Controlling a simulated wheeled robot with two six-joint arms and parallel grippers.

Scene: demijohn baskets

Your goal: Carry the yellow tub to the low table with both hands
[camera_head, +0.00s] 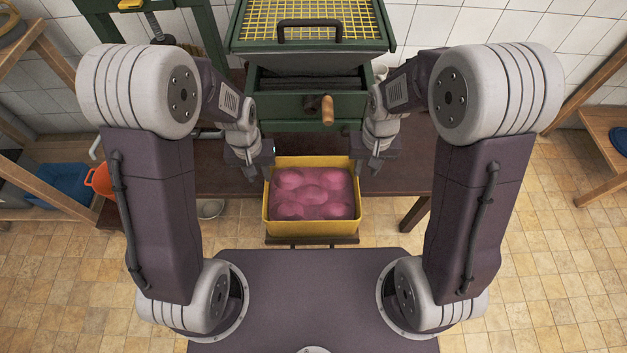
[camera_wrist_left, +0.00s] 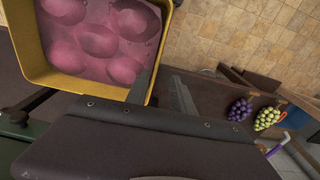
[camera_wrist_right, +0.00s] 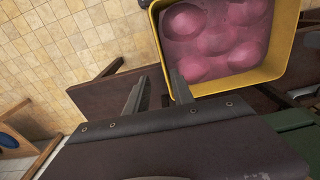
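The yellow tub (camera_head: 312,227), filled with pink liquid and several rounded lumps, is in front of the green machine in the head view. My left gripper (camera_head: 250,170) is at the tub's left side near its far end. In the left wrist view its fingers (camera_wrist_left: 163,92) are apart, with one overlapping the tub's wall (camera_wrist_left: 117,90). My right gripper (camera_head: 371,168) is at the right side near the far end. In the right wrist view its fingers (camera_wrist_right: 158,92) are apart, with one overlapping the tub's wall (camera_wrist_right: 235,80). Contact with the tub cannot be told.
A green machine (camera_head: 308,104) with a yellow grate stands behind the tub, by a dark brown bench (camera_head: 215,178). An orange container (camera_head: 101,181) and blue bin (camera_head: 66,184) are at left. Purple grapes (camera_wrist_left: 238,109) and green grapes (camera_wrist_left: 266,118) show. Tiled floor (camera_head: 545,260) is clear at right.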

